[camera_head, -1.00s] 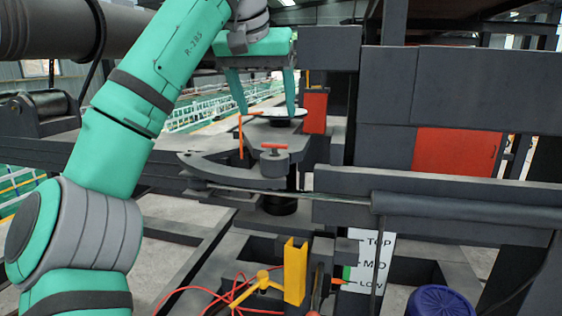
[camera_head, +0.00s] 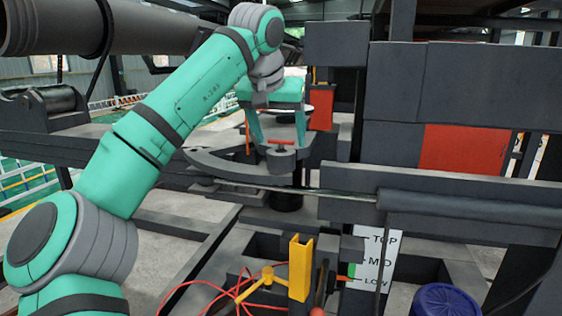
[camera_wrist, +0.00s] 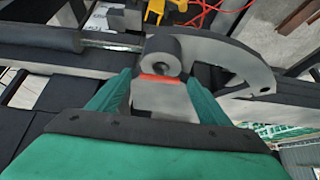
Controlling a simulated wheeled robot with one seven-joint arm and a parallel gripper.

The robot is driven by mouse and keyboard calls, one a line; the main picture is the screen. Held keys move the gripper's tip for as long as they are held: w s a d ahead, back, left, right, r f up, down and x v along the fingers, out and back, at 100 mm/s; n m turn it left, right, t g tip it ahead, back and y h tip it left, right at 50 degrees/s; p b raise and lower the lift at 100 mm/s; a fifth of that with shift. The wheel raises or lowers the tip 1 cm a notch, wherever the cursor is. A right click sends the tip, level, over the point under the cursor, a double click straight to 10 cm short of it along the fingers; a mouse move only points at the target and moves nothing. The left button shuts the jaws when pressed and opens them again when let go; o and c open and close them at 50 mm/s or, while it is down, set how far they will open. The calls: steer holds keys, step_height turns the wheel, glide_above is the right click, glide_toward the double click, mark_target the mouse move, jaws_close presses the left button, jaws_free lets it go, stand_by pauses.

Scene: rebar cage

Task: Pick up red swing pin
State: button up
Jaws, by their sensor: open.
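The red swing pin (camera_head: 281,143) stands upright in a round grey boss on the curved grey swing arm (camera_head: 225,168). Its red crossbar also shows in the wrist view (camera_wrist: 161,78). My gripper (camera_head: 279,138) points down with its green fingers spread, one on each side of the pin's top. In the wrist view the open fingers (camera_wrist: 160,85) flank the red crossbar. I cannot tell whether they touch it. The lower part of the pin is hidden in the boss.
A second thin red-orange pin (camera_head: 247,135) stands behind and left of the boss. A red block (camera_head: 321,107) is behind to the right. A yellow post (camera_head: 300,268) and red cables (camera_head: 205,290) are in front below. Dark beams crowd the right side.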

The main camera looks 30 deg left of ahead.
steer(key=c, duration=1.8)
steer(key=shift+r, duration=0.1)
